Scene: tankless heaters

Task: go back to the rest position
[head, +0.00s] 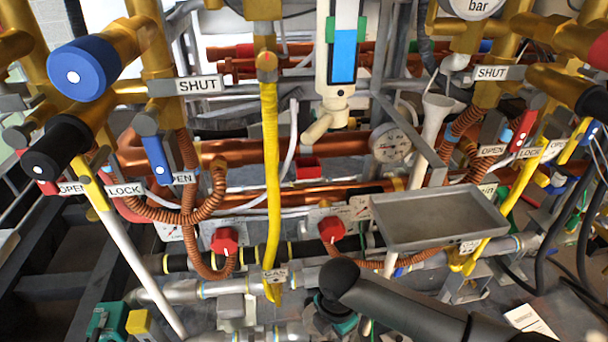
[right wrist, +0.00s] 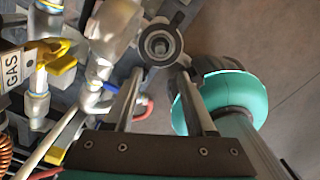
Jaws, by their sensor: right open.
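My right gripper (right wrist: 161,78) shows in the right wrist view with its two fingers apart. A round grey metal fitting (right wrist: 160,45) lies beyond the fingertips; I cannot tell whether they touch it. In the head view my dark right arm (head: 400,302) comes in from the lower right, in front of the lower pipes. Its gripper cannot be made out there. My left arm and gripper are not in view.
A grey metal tray (head: 438,218) stands just above my right arm. A yellow gas pipe (head: 271,170) runs down the middle. Red knobs (head: 224,240) and blue and black valve handles crowd the left. Black hoses (head: 560,215) hang at right. Bare floor (right wrist: 285,60) shows in the wrist view.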

